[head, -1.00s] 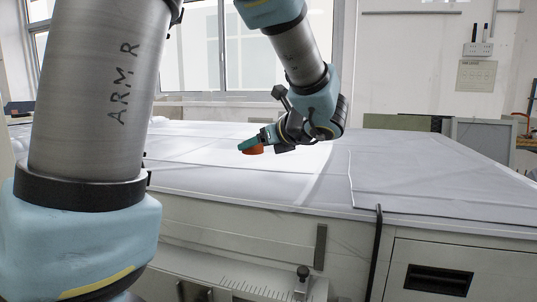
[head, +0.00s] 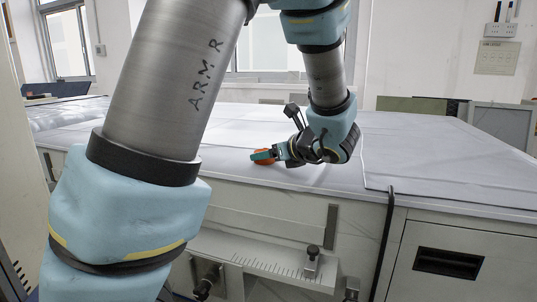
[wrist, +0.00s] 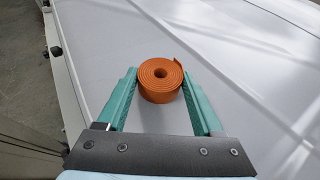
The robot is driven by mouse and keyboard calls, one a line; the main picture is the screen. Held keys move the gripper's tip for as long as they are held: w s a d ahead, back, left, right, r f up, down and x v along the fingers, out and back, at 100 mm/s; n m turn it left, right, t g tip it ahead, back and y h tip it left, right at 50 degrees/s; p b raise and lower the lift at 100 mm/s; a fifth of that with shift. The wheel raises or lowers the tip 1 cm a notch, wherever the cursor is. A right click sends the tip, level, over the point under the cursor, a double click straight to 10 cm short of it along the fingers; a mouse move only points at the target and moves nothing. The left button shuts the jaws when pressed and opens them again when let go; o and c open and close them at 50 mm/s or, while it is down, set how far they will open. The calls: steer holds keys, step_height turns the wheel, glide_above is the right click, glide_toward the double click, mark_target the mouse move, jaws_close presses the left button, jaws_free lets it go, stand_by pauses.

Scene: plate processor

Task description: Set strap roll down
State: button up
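The strap roll (wrist: 160,80) is an orange coil with a spiral top and a loose end at its upper right. It sits between the green fingertips of my gripper (wrist: 160,84) in the wrist view, with a finger against each side. In the head view the orange roll (head: 264,162) is partly hidden by the green fingers. My gripper (head: 265,156) is low over the white table top (head: 215,165), near its front edge. I cannot tell whether the roll touches the surface.
White sheets (head: 450,165) lie flat on the table to the right. A ruler strip (head: 275,265) with a knob (head: 313,252) is on the front below the edge. A black cable (head: 390,225) hangs over the front edge. The surface around the roll is clear.

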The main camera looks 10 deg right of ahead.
steer(key=o, duration=0.4)
steer(key=shift+o, duration=0.2)
steer(key=shift+r, duration=0.1)
steer(key=shift+r, duration=0.2)
steer(key=v, duration=1.2)
steer(key=shift+b, duration=0.35)
steer(key=shift+f, duration=0.1)
